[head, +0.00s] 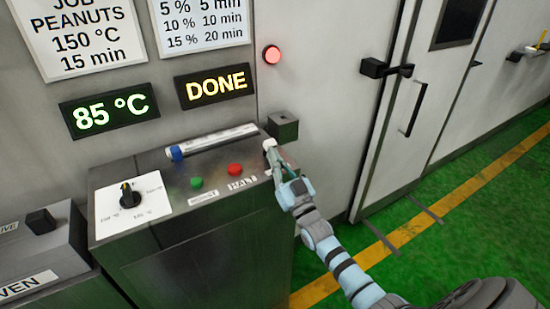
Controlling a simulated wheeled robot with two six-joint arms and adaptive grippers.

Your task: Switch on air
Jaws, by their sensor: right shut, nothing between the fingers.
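My right gripper (274,158) is shut and empty at the right end of the grey control console (200,248). Its fingertips are beside a small white round piece (268,144). I cannot tell whether they touch it. A small dark box (283,127) is on the wall just behind that piece. No label reading "air" is legible. The console also has a green button (196,183), a red button (235,169), a blue knob (175,152) at the left end of a pale strip, and a black rotary knob (128,195) on a white dial plate. My left gripper is out of view.
Displays read "85 °C" (108,111) and "DONE" (215,87). A red lamp (271,54) is lit on the wall. A grey door (405,130) with a black handle stands right. The green floor (440,215) with a yellow line is mostly clear.

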